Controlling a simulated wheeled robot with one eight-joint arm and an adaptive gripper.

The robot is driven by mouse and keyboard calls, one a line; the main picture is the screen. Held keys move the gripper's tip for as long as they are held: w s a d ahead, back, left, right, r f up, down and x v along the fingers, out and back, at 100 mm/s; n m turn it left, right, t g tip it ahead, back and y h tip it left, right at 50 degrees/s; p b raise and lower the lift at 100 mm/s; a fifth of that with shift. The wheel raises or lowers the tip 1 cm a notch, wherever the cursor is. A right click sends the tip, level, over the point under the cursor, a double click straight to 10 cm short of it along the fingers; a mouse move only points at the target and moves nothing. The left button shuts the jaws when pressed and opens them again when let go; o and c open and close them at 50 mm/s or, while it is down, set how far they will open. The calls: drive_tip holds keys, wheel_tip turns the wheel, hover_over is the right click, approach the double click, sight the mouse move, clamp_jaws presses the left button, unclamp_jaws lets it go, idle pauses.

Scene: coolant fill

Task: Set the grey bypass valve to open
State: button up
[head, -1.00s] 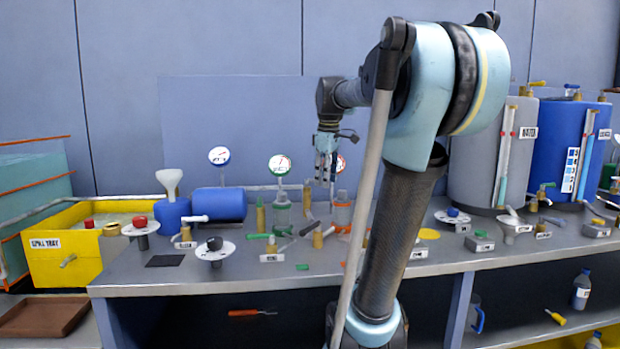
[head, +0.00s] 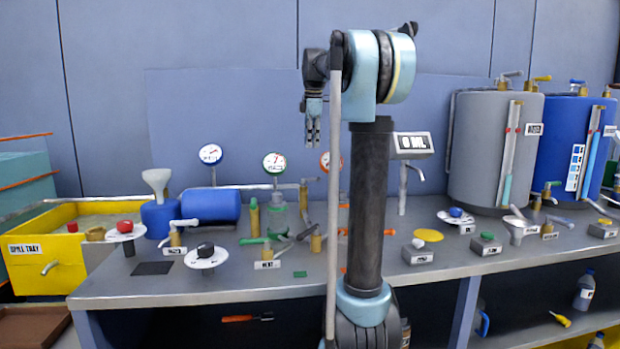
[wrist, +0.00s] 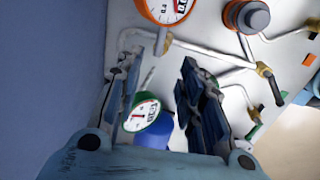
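My gripper (head: 313,138) hangs fingers-down in the air above the bench, in front of the back panel. In the wrist view its two fingers (wrist: 163,100) are spread apart with nothing between them. A brass valve with a dark grey lever (head: 306,232) stands on the bench below the gripper, well apart from it; it may be the grey bypass valve, but I read no bypass label. In the wrist view a brass fitting with a dark lever (wrist: 270,82) sits on the pipework at right; I cannot tell whether it is the same valve.
A green-rimmed gauge (head: 274,163) and a blue-rimmed gauge (head: 210,154) rise behind the valves. A green-lever valve (head: 254,240) and a white-lever valve (head: 177,233) stand left of the grey lever. A grey tank (head: 493,150) stands right. The yellow spill tray (head: 42,268) is left.

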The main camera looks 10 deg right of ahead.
drive_tip(key=w+f, duration=0.1)
drive_tip(key=f, duration=0.8)
drive_tip(key=w+f, duration=0.1)
drive_tip(key=f, duration=0.4)
drive_tip(key=shift+w+f, duration=0.2)
drive_tip(key=shift+w, duration=0.15)
clamp_jaws()
